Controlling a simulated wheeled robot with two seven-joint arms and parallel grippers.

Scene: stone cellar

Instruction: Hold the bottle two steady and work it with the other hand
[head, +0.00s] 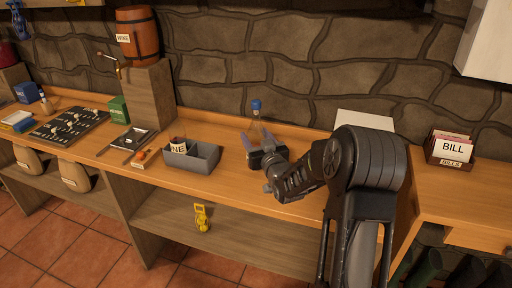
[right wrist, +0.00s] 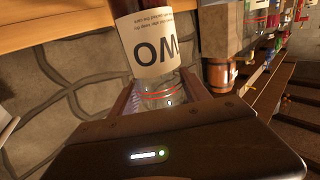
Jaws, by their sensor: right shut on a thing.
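Bottle two (head: 256,106) stands at the back of the wooden counter, with a blue cap on top and clear glass below it. In the right wrist view the bottle (right wrist: 157,47) appears upside down, with a white label partly reading "TWO" and dark contents. My right gripper (head: 259,140) is shut on the bottle, its fingers on either side of the clear glass with red lines. The gripper hides the lower part of the bottle in the head view. My left gripper is not in view.
A grey divided tray (head: 205,160) stands left of the bottle, with another labelled bottle (head: 178,146) in it. A wooden barrel (head: 138,35) stands on a block at the back left. The counter front by the gripper is clear.

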